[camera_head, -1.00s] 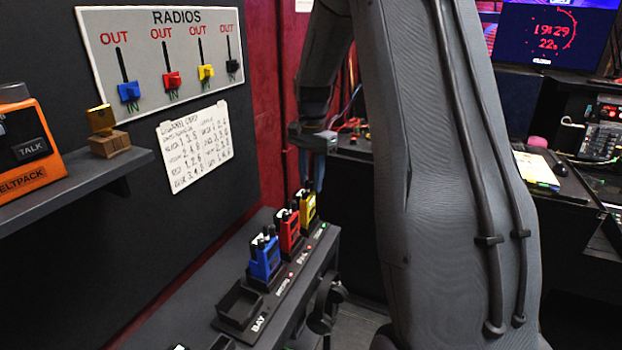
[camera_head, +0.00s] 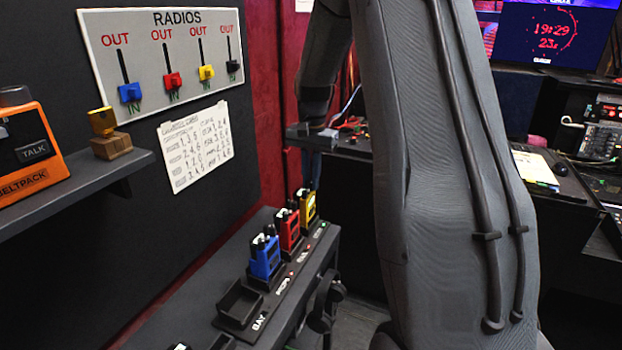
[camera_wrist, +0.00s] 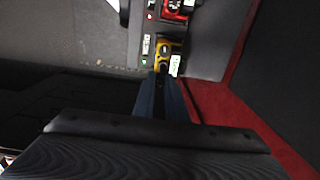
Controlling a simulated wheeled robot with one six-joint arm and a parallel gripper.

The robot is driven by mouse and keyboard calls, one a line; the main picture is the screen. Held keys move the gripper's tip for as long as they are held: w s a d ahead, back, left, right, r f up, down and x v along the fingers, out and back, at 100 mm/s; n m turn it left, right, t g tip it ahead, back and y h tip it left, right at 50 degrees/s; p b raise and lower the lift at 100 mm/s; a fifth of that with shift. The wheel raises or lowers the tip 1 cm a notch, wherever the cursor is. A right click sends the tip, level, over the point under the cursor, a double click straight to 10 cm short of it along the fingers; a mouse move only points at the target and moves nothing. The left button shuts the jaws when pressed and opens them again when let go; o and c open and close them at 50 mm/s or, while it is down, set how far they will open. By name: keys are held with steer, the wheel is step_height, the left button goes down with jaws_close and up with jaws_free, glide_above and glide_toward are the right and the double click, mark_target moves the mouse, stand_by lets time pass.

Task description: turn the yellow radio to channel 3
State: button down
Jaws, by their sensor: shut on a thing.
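The yellow radio (camera_head: 308,207) stands upright in the far slot of the charging bay, beyond the red and blue radios. It also shows in the wrist view (camera_wrist: 168,50) just past my fingertips. My gripper (camera_wrist: 161,78) points down at the top of the yellow radio and is shut on it, at its top end. The fingertips hide the part they hold, so I cannot read its channel setting. In the head view the gripper body (camera_head: 312,137) is above the radio, and its fingers are hard to see against the dark background.
The red radio (camera_head: 289,232) and blue radio (camera_head: 265,260) stand in neighbouring slots. The near slot (camera_head: 239,303) is empty. A handwritten card (camera_head: 196,147) hangs on the wall below the RADIOS board (camera_head: 147,75). A shelf (camera_head: 100,180) juts out at left.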

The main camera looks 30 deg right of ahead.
steer(key=c, duration=1.8)
jaws_free()
steer(key=shift+o, duration=0.2)
step_height(320, 180, up, 8)
steer(key=shift+f+b, duration=0.1)
steer(key=shift+b, duration=1.1)
